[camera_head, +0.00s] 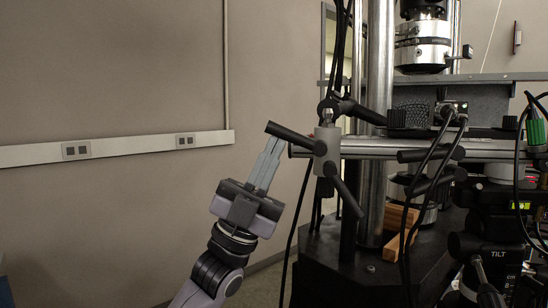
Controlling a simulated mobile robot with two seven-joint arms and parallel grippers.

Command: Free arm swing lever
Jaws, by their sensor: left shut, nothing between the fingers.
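My left gripper (274,146) comes up from the lower middle, its grey fingers shut with nothing between them. The fingertips are at the underside of a black lever (292,136) that slants down to the right into a grey clamp block (327,152). I cannot tell whether they touch it. A second black lever (345,191) hangs below the clamp, slanting down to the right. The clamp sits on a horizontal steel bar (375,147). My right gripper is not in view.
A steel column (377,60) stands behind the clamp, with black cables (340,55) hanging in front. A black base (340,260) carries wooden blocks (397,232). Optical mounts and cables crowd the right. The left side before the wall (110,70) is free.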

